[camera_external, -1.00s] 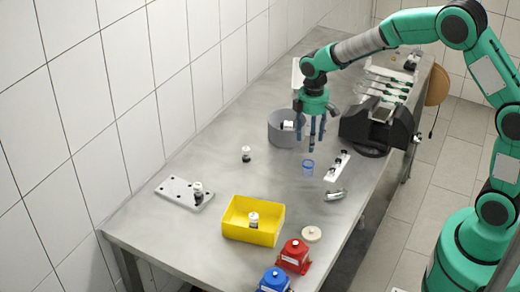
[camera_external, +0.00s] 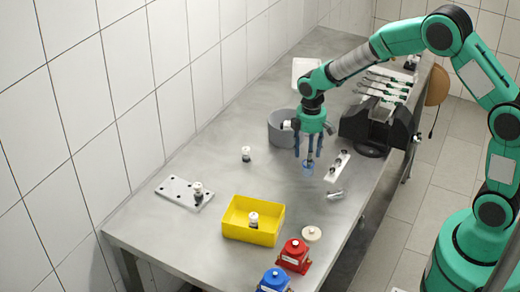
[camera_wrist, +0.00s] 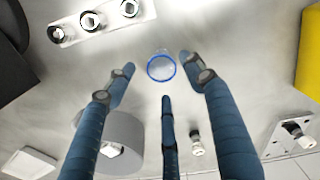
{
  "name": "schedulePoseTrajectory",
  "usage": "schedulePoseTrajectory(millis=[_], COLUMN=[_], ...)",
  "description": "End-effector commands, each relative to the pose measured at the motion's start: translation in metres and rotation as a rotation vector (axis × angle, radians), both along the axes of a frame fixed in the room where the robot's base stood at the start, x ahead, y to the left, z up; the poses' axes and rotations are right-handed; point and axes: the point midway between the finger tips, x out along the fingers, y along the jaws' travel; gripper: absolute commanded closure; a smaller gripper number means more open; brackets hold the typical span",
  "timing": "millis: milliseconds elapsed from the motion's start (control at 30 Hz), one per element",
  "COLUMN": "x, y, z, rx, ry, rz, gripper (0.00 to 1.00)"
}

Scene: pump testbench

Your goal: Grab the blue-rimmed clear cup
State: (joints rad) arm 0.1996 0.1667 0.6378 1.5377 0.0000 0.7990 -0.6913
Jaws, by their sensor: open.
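The clear cup with a blue rim (camera_external: 308,168) stands upright on the metal table. In the wrist view the cup (camera_wrist: 161,67) shows as a blue ring near the upper middle, beyond the fingertips. My gripper (camera_external: 309,160) is above the cup, pointing down, with its fingers spread around and over it. In the wrist view my gripper's blue fingers (camera_wrist: 160,85) are apart and nothing is held between them. In the external view the fingers partly hide the cup, so I cannot tell whether they touch it.
A grey round bin (camera_external: 281,128) stands behind left of the cup. A white strip with several dark-topped parts (camera_external: 338,166) and a small metal cylinder (camera_external: 334,195) lie to the right. A yellow box (camera_external: 237,222) is in front. A dark rack (camera_external: 365,128) stands behind right.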

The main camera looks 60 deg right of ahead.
Motion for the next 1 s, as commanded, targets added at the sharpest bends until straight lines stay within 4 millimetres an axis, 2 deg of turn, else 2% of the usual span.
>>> schedulePoseTrajectory(millis=[500, 1000], x=[-0.004, -0.004], y=[0.003, 0.003], z=[-0.05, -0.051], rx=[0.0, 0.0], ry=[0.001, 0.0], rz=[0.0, 0.0], gripper=[0.46, 0.46])
